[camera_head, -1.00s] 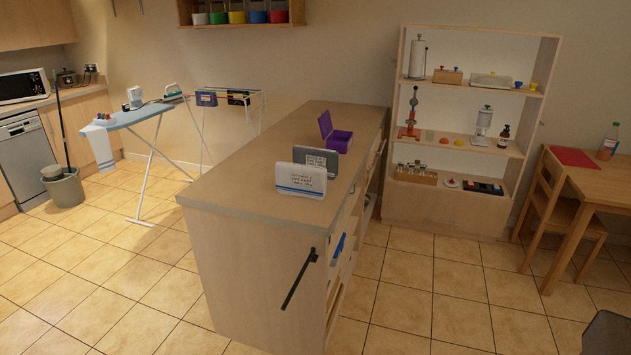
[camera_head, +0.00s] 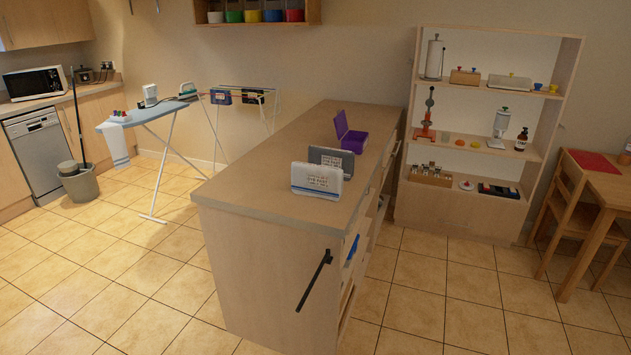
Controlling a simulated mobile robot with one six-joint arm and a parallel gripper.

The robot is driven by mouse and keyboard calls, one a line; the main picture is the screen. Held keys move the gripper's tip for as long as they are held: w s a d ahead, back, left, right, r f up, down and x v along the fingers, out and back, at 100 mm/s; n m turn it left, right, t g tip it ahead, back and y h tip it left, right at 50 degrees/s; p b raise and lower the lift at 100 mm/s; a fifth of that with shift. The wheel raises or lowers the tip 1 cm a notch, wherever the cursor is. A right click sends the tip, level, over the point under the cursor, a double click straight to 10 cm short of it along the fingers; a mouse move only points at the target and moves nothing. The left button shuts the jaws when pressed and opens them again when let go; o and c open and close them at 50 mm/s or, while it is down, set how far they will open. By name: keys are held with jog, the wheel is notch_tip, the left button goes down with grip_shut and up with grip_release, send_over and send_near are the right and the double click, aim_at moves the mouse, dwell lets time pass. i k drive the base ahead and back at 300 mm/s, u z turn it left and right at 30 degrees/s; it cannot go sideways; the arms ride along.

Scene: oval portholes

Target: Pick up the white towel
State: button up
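A white towel (camera_head: 117,145) hangs over the near left end of the blue ironing board (camera_head: 150,112), at the left of the head view. Small coloured items sit on the board just above it. The towel hangs down freely, well above the tiled floor. My gripper is not in view, so I cannot see whether it is open or shut.
A long wooden counter (camera_head: 250,188) stands in the middle, with a dark bar sticking out at its front. A grey bucket (camera_head: 80,186) with a mop stands left of the board. Tiled floor (camera_head: 120,285) is clear at the front left.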

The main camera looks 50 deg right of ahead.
aim_at(325, 183)
jog(key=i, duration=1)
